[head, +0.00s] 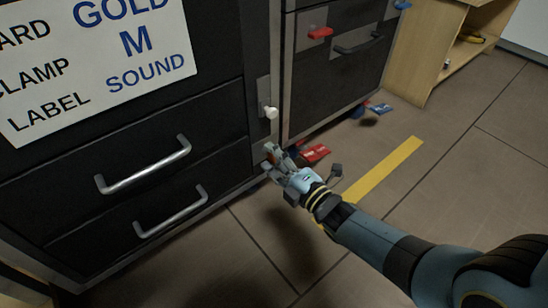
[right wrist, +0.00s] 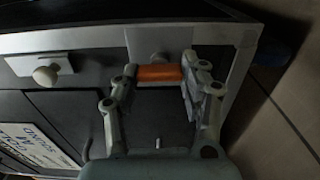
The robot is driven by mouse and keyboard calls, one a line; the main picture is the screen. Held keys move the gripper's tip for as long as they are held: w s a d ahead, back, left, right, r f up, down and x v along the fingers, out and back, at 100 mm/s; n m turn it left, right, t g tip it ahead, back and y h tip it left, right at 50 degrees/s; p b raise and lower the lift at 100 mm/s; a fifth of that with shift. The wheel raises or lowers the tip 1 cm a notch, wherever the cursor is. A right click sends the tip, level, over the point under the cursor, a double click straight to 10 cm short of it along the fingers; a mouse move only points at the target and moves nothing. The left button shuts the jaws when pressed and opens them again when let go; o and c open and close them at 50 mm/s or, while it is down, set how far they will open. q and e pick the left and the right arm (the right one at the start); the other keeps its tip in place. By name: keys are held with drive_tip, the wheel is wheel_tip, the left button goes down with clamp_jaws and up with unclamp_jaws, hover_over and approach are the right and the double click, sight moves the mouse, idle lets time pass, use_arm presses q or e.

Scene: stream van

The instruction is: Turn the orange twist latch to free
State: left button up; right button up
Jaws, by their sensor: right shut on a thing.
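The orange twist latch (right wrist: 159,73) sits on a grey plate low on the dark cabinet front. In the right wrist view its bar lies crosswise between my fingers. My right gripper (right wrist: 160,82) is shut on it, with a finger at each end of the bar. In the head view my right gripper (head: 270,158) is at the lower right corner of the drawer cabinet and hides most of the latch. My left gripper is not in view.
A white knob (head: 271,112) on a metal plate is just above; it also shows in the right wrist view (right wrist: 45,75). Drawers with silver handles (head: 145,165) are to the left. A red object (head: 315,154) lies on the floor behind my gripper. The floor at right is mostly clear.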

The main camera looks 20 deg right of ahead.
drive_tip(key=shift+s+f, duration=0.1)
drive_tip(key=o, duration=1.2)
drive_tip(key=v, duration=1.2)
